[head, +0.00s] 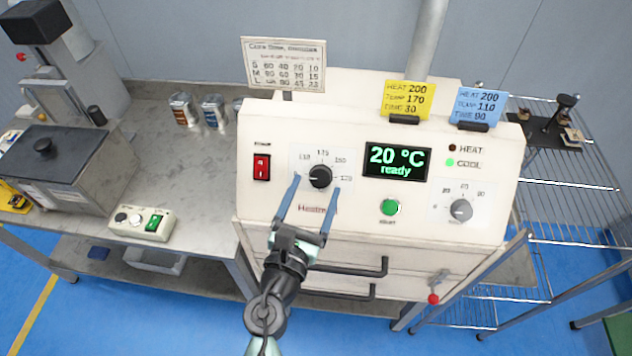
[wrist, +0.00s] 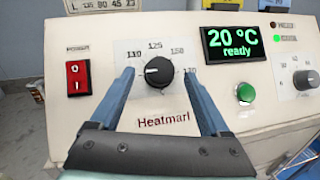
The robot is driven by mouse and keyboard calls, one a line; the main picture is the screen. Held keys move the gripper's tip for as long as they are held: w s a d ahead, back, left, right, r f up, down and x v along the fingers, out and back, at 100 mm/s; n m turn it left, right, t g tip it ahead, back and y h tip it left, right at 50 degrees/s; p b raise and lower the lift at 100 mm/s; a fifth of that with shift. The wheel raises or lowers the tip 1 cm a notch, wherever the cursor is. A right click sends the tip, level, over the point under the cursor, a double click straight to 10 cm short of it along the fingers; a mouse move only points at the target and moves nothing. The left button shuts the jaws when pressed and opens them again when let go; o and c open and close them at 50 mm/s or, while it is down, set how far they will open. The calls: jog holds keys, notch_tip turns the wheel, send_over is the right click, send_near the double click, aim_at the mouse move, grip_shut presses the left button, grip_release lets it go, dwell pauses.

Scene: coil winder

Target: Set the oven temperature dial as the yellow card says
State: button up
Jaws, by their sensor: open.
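The yellow card (head: 409,98) stands in a clip on top of the oven and reads HEAT 200, TEMP 170, TIME 30. The black temperature dial (head: 320,176) is on the oven's white front panel, left of the green display. It also shows in the wrist view (wrist: 158,75), with numbers around it, 110 at upper left and seemingly 170 at right. A pale mark on the dial seems to point left. My gripper (head: 317,185) is open, its blue fingers reaching up on either side of the dial. I cannot tell whether they touch it.
The display (head: 396,161) reads 20 °C, ready. A red power switch (head: 262,167) is left of the dial; a green button (head: 390,207) and grey timer dial (head: 461,210) are to the right. A blue card (head: 477,106) reads TEMP 110. Door handles (head: 350,268) are below.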

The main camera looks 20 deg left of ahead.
jog(key=shift+w+a, duration=0.1)
jog(key=shift+w, duration=0.65)
grip_shut()
